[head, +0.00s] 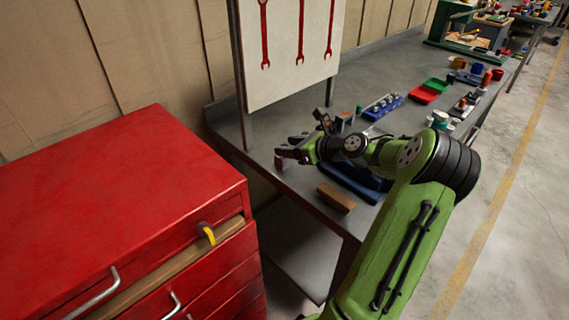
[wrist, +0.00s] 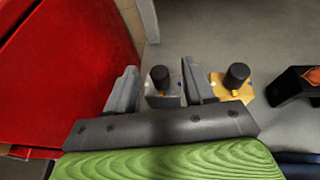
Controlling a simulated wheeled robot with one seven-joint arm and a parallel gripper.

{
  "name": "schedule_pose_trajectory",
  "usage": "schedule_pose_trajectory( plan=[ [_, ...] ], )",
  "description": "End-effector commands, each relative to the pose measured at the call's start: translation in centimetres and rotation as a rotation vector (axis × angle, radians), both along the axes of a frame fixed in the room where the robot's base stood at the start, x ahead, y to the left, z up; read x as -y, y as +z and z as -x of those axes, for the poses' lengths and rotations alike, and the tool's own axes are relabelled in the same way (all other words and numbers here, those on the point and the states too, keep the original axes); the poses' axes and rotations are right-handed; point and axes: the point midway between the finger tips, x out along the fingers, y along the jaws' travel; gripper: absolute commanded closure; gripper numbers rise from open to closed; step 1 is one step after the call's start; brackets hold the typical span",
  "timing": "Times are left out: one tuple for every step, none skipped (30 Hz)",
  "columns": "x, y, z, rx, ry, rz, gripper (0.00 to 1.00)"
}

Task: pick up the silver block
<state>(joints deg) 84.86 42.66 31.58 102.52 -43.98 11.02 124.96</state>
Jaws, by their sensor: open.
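In the wrist view, the silver block (wrist: 171,90) with a black knob on top lies between the two fingers of my gripper (wrist: 159,70). The fingers are apart, with a visible gap on the left side of the block; contact on the right side is hard to tell. A gold block (wrist: 232,90) with a similar black knob stands just right of the right finger. In the head view, my gripper (head: 288,154) is over the near left end of the grey workbench. I cannot make out the silver block there.
A red drawer cabinet (head: 120,190) stands close left of the grey bench (head: 290,118). A brown block (head: 337,197) lies at the bench's near edge. A tool board (head: 290,45) rises behind. Blue (head: 384,107) and red-green (head: 429,92) trays sit farther along.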

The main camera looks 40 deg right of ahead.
Motion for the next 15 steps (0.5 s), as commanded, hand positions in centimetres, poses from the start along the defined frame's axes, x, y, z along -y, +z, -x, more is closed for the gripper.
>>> schedule_pose_trajectory(
  plan=[
    [-0.4,-0.9,-1.1,0.002,0.007,0.000,0.47],
    [-0.5,-1.2,-1.6,0.002,0.006,0.000,0.47],
    [-0.6,-1.4,-2.3,0.001,0.005,0.000,0.47],
    [-0.7,-1.6,-2.7,0.001,0.005,0.000,0.47],
    [-0.7,-1.7,-3.0,0.000,0.004,0.001,0.47],
    [-0.8,-1.7,-3.4,0.000,0.004,0.001,0.47],
    [-0.8,-1.7,-3.5,0.000,0.003,0.000,0.47],
    [-0.8,-1.7,-3.6,0.000,0.002,-0.001,0.47],
    [-0.8,-1.7,-3.6,0.000,0.002,-0.001,0.47],
    [-0.8,-1.6,-3.6,0.000,0.001,0.000,0.47],
    [-0.8,-1.6,-3.6,0.000,0.001,0.000,0.47],
    [-0.8,-1.6,-3.6,0.000,0.002,-0.001,0.47],
    [-0.8,-1.6,-3.6,-0.001,0.002,-0.001,0.47],
    [-0.8,-1.6,-3.6,-0.001,0.002,-0.001,0.52],
    [-0.8,-1.6,-3.6,-0.001,0.002,-0.001,0.58]
  ],
)
